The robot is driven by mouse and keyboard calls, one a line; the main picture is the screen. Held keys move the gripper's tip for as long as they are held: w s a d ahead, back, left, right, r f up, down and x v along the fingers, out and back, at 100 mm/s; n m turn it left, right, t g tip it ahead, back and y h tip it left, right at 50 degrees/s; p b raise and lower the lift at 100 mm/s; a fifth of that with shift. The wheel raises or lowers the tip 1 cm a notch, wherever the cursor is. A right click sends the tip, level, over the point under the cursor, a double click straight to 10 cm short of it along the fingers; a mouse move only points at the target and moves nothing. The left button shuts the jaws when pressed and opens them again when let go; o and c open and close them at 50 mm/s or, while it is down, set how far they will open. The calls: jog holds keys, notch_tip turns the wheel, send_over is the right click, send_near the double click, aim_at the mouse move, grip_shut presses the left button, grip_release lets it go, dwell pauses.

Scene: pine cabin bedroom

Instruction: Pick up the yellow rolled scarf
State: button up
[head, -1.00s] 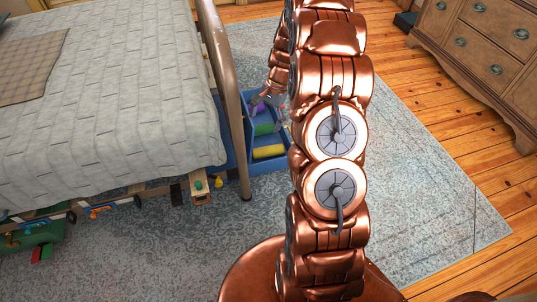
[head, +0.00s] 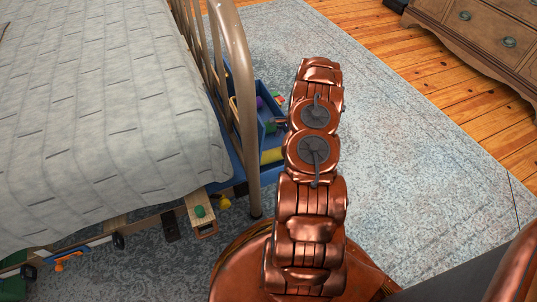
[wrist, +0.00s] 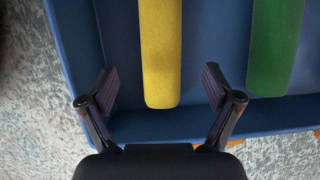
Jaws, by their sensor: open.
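The yellow rolled scarf (wrist: 160,55) lies in a blue bin (wrist: 205,128). In the wrist view its near end sits between the fingers of my gripper (wrist: 160,90), which is open, with a gap on both sides of the roll. The roll's far end runs out of the top of that view. In the head view part of the yellow scarf (head: 272,156) shows in the blue bin (head: 269,115) beside the bed's end, partly hidden by my arm. My gripper is hidden in the head view.
A green roll (wrist: 275,48) lies in the bin to the right of the scarf. The bed's metal end frame (head: 240,90) stands close left of the bin. Wooden toys (head: 203,213) sit under the bed edge. The rug (head: 400,150) is clear to the right; a dresser (head: 490,40) stands beyond.

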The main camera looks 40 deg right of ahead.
aim_at(277, 150)
jog(key=shift+d+b+x, duration=0.15)
jog(key=shift+b+x, duration=0.15)
jog(key=shift+x, duration=0.5)
jog(key=shift+d+b+x, duration=0.15)
jog(key=shift+b+x, duration=0.15)
jog(key=shift+x, duration=0.5)
jog(key=shift+b+x, duration=1.35)
jog(key=shift+x, duration=1.15)
jog(key=shift+a+r, duration=0.15)
jog(key=c, duration=1.3)
